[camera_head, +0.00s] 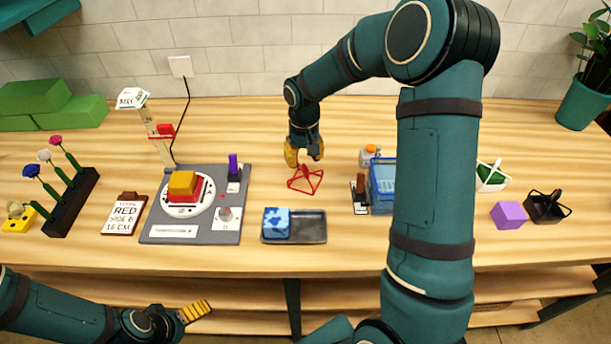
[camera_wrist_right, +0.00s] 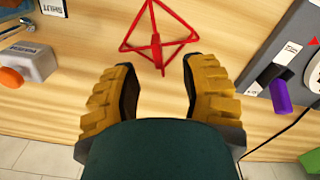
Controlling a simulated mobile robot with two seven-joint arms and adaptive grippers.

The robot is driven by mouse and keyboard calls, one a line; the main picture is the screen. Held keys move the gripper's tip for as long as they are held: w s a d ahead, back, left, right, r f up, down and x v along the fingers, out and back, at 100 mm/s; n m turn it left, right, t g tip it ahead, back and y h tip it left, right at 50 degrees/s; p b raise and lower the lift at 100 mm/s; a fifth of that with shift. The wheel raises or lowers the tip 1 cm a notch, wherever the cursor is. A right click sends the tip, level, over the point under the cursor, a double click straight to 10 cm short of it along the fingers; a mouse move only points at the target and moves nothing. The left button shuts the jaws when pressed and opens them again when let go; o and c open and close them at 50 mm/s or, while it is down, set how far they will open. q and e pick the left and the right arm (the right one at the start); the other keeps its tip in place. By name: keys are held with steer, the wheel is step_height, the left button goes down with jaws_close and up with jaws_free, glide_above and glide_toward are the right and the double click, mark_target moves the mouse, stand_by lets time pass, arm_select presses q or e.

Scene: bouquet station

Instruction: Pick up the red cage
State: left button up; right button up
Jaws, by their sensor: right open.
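The red cage (camera_head: 305,181) is a small open wire frame standing on the wooden table, right of the grey station board. In the right wrist view the red cage (camera_wrist_right: 158,38) lies just beyond my fingertips, with its middle post between them in line. My right gripper (camera_head: 304,152) is above and behind the cage in the head view. In the wrist view my right gripper (camera_wrist_right: 157,80) has its yellow fingers spread apart with nothing between them. My left gripper (camera_head: 194,312) is low at the front, below the table's front edge; its opening is not clear.
A dark tray (camera_head: 312,229) with a blue patterned block stands in front of the cage. The grey board (camera_head: 157,226) with a purple-handled lever is to the left. A blue bin (camera_head: 381,170) and a grey box with an orange knob (camera_head: 370,154) are to the right.

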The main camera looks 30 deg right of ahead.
mark_target(306, 167)
steer(key=f, duration=0.4)
steer(key=shift+s+d+f, duration=0.1)
steer(key=shift+s+f, duration=0.1)
steer(key=shift+f, duration=0.1)
jaws_close()
